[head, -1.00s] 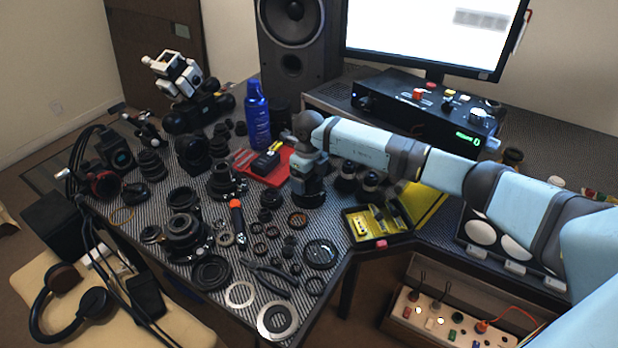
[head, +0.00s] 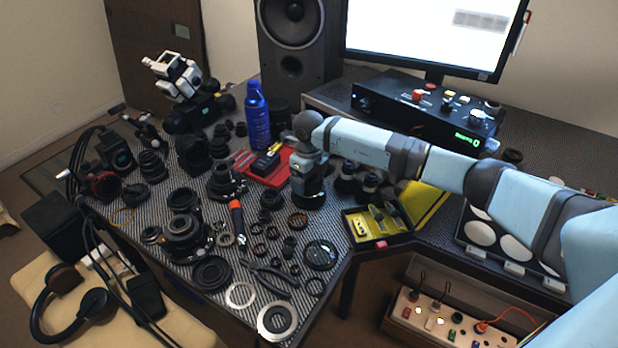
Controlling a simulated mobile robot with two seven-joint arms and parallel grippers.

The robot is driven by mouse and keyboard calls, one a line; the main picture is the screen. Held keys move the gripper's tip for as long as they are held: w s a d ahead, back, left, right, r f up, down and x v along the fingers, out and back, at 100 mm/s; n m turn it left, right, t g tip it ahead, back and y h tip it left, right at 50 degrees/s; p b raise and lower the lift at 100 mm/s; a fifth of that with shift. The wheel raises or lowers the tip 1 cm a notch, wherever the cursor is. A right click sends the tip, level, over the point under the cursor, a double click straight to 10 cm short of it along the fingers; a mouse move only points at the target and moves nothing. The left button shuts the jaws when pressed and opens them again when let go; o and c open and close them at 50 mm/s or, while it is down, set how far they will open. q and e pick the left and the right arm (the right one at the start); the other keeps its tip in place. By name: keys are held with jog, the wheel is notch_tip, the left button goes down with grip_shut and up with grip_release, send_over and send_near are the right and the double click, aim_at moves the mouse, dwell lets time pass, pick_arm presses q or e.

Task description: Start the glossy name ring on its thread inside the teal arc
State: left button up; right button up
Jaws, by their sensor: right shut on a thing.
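My right arm reaches in from the right, and its gripper (head: 309,188) points down near the middle of the table. It is shut on a dark round thing (head: 311,201) at its tips, low over the tabletop. The thing is too small and too covered to tell whether it is the glossy name ring, or whether it touches what lies below. I cannot make out a teal arc. A glossy dark round piece (head: 321,255) lies apart on the table, in front of the gripper. My left gripper is not in view.
Lens parts crowd the table (head: 222,310). Close to my right gripper are a red tray (head: 284,177), a blue bottle (head: 257,118) and a yellow-lined open case (head: 362,226). An orange-handled tool (head: 237,217) and pliers (head: 268,273) lie in front. Pale rings (head: 263,319) lie near the front edge.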

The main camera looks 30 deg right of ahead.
jog(key=shift+f, duration=0.35)
dwell(0.7)
jog(key=o, duration=0.7)
jog(key=shift+o, duration=0.2)
